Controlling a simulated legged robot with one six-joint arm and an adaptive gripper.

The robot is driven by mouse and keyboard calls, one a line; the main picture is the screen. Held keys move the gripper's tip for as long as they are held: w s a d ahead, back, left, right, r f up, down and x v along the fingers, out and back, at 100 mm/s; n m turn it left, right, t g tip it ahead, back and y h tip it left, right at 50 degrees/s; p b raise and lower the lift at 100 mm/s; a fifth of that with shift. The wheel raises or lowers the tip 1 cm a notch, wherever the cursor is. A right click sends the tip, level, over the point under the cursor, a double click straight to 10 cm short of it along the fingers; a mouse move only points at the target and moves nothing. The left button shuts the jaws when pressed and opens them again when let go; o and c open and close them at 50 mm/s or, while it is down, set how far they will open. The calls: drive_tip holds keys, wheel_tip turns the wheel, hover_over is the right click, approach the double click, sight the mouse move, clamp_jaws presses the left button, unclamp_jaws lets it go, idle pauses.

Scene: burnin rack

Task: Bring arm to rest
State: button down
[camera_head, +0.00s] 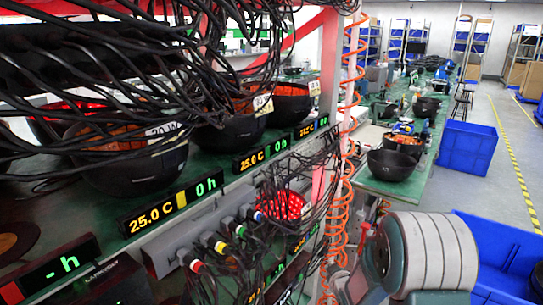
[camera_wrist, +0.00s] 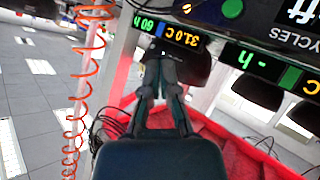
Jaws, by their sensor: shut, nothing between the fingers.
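My gripper (camera_wrist: 160,66) shows in the wrist view, its two fingers drawn together at the tips with nothing between them. The fingertips appear in front of the underside of a dark bowl-shaped unit and a display reading 31.0 C and 60 h. I cannot tell whether they touch anything. In the head view a grey rounded part of my arm (camera_head: 430,255) is at the bottom right, beside the rack. The gripper's fingers cannot be made out there.
The rack (camera_head: 330,60) at left holds black bowls (camera_head: 125,165), hanging cables (camera_head: 130,60) and displays (camera_head: 170,207). An orange coiled hose (camera_head: 342,215) hangs at its near edge. A green bench (camera_head: 405,188) stands behind. Blue bins (camera_head: 467,148) are at right; the aisle floor beyond is open.

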drive_tip(key=s+r+m+g+h, duration=0.2)
drive_tip(key=s+r+m+g, duration=0.2)
drive_tip(key=s+r, duration=1.15)
drive_tip(key=s+a+r+m+g, duration=0.1)
drive_tip(key=s+r, duration=0.2)
drive_tip(key=s, duration=0.6)
drive_tip(key=s+a+r+m+g, duration=0.1)
drive_tip(key=s+r+g, duration=0.1)
drive_tip(key=s, duration=0.8)
drive_tip(key=shift+a+r+y, duration=0.25)
drive_tip(key=shift+r+y, duration=0.15)
drive_tip(key=shift+r, duration=0.3)
